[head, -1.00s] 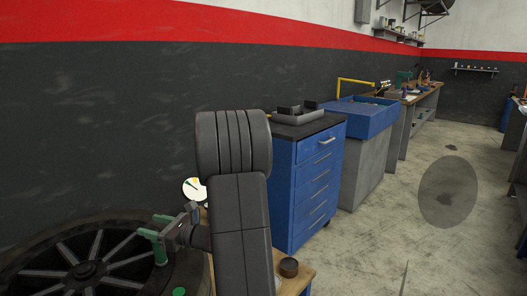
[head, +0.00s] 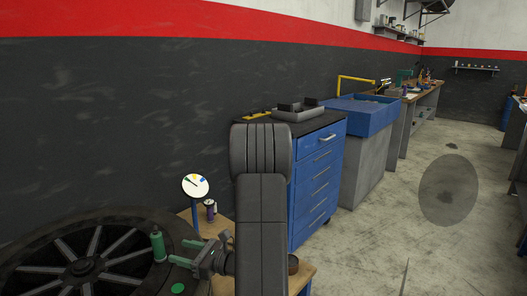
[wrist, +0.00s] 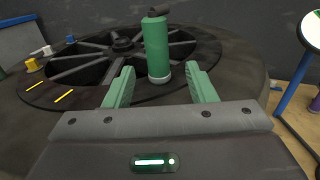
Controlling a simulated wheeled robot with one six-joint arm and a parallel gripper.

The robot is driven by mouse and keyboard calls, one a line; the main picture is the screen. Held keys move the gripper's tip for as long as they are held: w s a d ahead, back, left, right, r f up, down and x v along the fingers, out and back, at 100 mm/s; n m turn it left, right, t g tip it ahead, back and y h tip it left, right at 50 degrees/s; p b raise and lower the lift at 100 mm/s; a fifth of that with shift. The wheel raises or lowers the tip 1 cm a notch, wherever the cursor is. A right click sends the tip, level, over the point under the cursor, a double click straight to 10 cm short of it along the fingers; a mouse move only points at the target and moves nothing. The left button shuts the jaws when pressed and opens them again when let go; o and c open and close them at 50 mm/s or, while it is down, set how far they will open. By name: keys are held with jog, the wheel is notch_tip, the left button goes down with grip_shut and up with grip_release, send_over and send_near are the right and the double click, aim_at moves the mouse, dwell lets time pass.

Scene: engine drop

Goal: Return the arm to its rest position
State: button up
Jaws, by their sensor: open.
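My gripper (head: 183,252) is open and empty, low at the left in the head view, right of a green cylinder. In the wrist view its two green fingers (wrist: 159,72) point forward, spread apart. The green cylinder (head: 158,246) stands upright on the dark round engine part, with a dark top. In the wrist view the cylinder (wrist: 157,45) shows straight ahead, just beyond the fingertips, and looks clear of them. My dark arm rises in the middle of the head view and hides part of the small wooden table.
The dark round engine part (head: 35,240) with spokes fills the lower left. A small wooden table (head: 304,272) with a white round dial (head: 195,186) and a small bottle (head: 210,208) is beside it. A blue drawer cabinet (head: 318,185) stands behind. Open floor (head: 400,240) lies at right.

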jog(key=shift+s+d, duration=0.1)
jog(key=shift+d, duration=0.3)
